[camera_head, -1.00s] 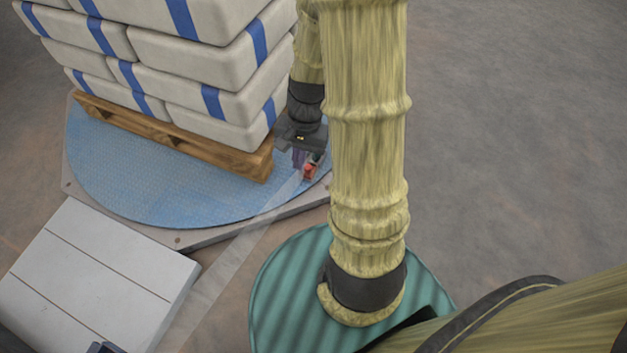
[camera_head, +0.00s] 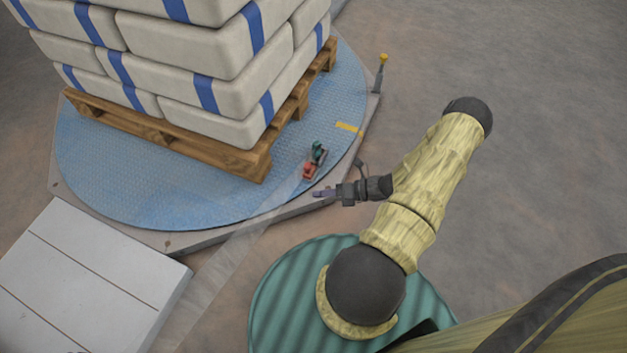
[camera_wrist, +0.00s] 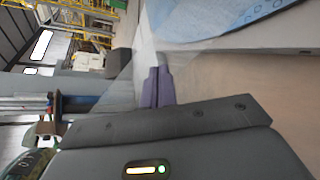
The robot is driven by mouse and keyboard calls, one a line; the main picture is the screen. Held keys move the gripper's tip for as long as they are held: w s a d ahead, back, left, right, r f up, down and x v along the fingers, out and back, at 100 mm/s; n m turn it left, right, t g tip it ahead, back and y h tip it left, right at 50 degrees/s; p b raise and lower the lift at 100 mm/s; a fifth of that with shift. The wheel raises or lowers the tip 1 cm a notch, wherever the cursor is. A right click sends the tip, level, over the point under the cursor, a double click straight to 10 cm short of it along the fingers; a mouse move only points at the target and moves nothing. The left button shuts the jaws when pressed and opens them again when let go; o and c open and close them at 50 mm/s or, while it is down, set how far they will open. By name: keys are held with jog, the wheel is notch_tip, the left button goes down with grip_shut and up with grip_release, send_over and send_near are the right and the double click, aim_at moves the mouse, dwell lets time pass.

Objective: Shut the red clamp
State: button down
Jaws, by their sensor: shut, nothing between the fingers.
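The red clamp (camera_head: 309,170) sits on the blue turntable (camera_head: 200,206) near its front right edge, with a dark green part at its upper end. It is too small to tell whether it is open or shut. My gripper (camera_head: 319,193) is just in front of it and slightly right, apart from it in the picture, pointing left. Its purple fingers are shut together and empty; they also show in the wrist view (camera_wrist: 157,88). I cannot make out the clamp in the wrist view.
A wooden pallet (camera_head: 170,133) of white sacks (camera_head: 190,50) with blue bands stands on the turntable. A clear film strip (camera_head: 235,245) runs from near the clamp to the lower left. A yellow-topped post (camera_head: 380,72) stands at the turntable's right. Floor at right is clear.

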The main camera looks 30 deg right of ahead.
aim_at(309, 167)
jog(key=d+f+m+t+h+b, duration=0.2)
jog(key=d+f+m+t+h, duration=0.4)
jog(key=f+m, duration=0.5)
jog(key=m+t, duration=0.2)
jog(key=m, duration=0.1)
jog(key=shift+t+b, duration=0.35)
jog(key=shift+t, duration=0.05)
jog(key=shift+w+a, duration=0.1)
jog(key=b+x, duration=0.1)
jog(key=x, duration=0.2)
jog(key=b+x, duration=0.2)
jog(key=x, duration=0.1)
jog(key=b+x, duration=0.1)
jog(key=x, duration=0.2)
jog(key=shift+w+f+b, duration=0.1)
jog(key=shift+f+b, duration=0.2)
jog(key=w+b, duration=0.2)
jog(key=w, duration=0.1)
jog(key=shift+d, duration=0.4)
jog(key=shift+w+d+r+b, duration=0.15)
jog(key=shift+w+d+b, duration=0.15)
jog(key=shift+w+b, duration=0.3)
